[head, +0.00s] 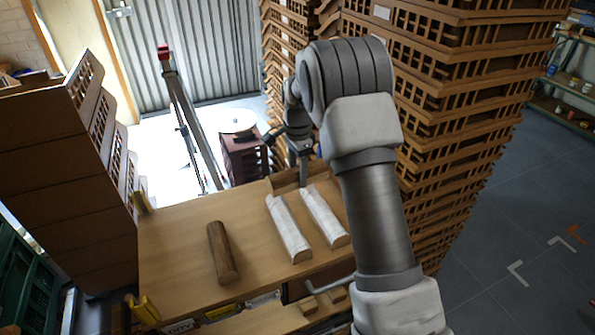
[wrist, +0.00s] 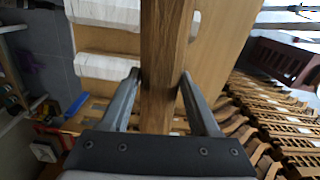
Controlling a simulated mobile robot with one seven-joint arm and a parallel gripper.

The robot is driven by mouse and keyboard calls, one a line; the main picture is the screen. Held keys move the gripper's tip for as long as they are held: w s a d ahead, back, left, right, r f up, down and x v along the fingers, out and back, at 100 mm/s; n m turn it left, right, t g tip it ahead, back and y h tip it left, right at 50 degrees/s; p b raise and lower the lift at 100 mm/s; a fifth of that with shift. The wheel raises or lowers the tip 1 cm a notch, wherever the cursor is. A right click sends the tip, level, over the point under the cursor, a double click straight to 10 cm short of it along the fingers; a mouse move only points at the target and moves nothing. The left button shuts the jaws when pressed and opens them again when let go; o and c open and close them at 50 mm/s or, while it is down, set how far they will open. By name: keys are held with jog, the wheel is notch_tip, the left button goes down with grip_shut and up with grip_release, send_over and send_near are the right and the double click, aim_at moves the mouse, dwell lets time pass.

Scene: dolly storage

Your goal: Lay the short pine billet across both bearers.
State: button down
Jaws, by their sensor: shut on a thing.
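My gripper (head: 303,168) is at the far end of the wooden table, just beyond the two white bearers. In the wrist view my gripper (wrist: 161,76) is shut on a brown, grained wooden billet (wrist: 165,40), with one finger on each long side. This billet (head: 286,180) shows partly in the head view, crosswise at the bearers' far ends. Whether it touches them I cannot tell. The left bearer (head: 287,228) and right bearer (head: 324,216) lie side by side with a gap. They also show in the wrist view (wrist: 105,67).
A darker rounded billet (head: 221,252) lies on the table (head: 175,235), left of the bearers. Tall stacks of brown crates (head: 450,110) rise at the right, and another stack (head: 50,150) at the left. A tripod (head: 185,110) and dark red crate (head: 243,160) stand behind the table.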

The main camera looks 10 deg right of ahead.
notch_tip(320, 180, down, 6)
jog(key=b, duration=0.3)
jog(key=shift+f+b, duration=0.5)
dwell(0.7)
jog(key=shift+c, duration=0.2)
grip_release()
jog(key=shift+r+p, duration=1.15)
jog(key=shift+r, duration=0.45)
notch_tip(320, 180, up, 17)
jog(key=shift+r, duration=0.2)
